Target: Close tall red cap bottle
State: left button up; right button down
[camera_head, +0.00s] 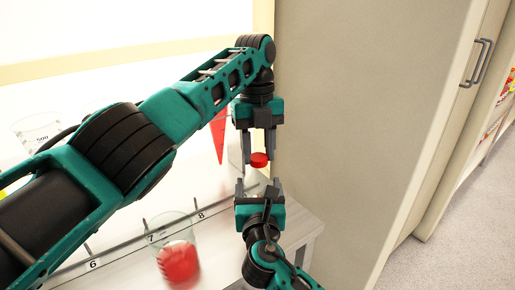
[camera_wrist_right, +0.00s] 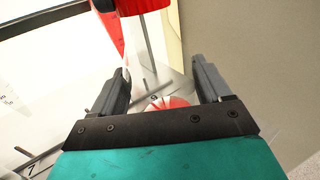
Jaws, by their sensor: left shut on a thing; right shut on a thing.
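The red cap (camera_head: 259,160) is between the fingertips of my left gripper (camera_head: 259,162), which comes down from above and is shut on it. My right gripper (camera_head: 258,184) is just below, its fingers spread around a clear bottle (camera_head: 254,180) that is hard to make out. The cap is directly above the bottle; I cannot tell whether they touch. In the right wrist view, a red and white round part (camera_wrist_right: 168,103) shows between the right fingers, its lower side hidden by the gripper body.
A clear beaker (camera_head: 190,226) with red contents stands on the numbered shelf (camera_head: 118,248) near slot 7. Another beaker (camera_head: 38,128) is at the far left. A red pointed object (camera_head: 219,136) is behind my left gripper. A beige cabinet side (camera_head: 340,110) rises close on the right.

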pick_arm(q)
jog(key=m, duration=0.6)
jog(key=shift+d+m+y, duration=0.1)
jog(key=shift+m+y, duration=0.2)
jog(key=shift+y, duration=0.1)
jog(key=o, duration=1.1)
jog(key=shift+c, duration=0.2)
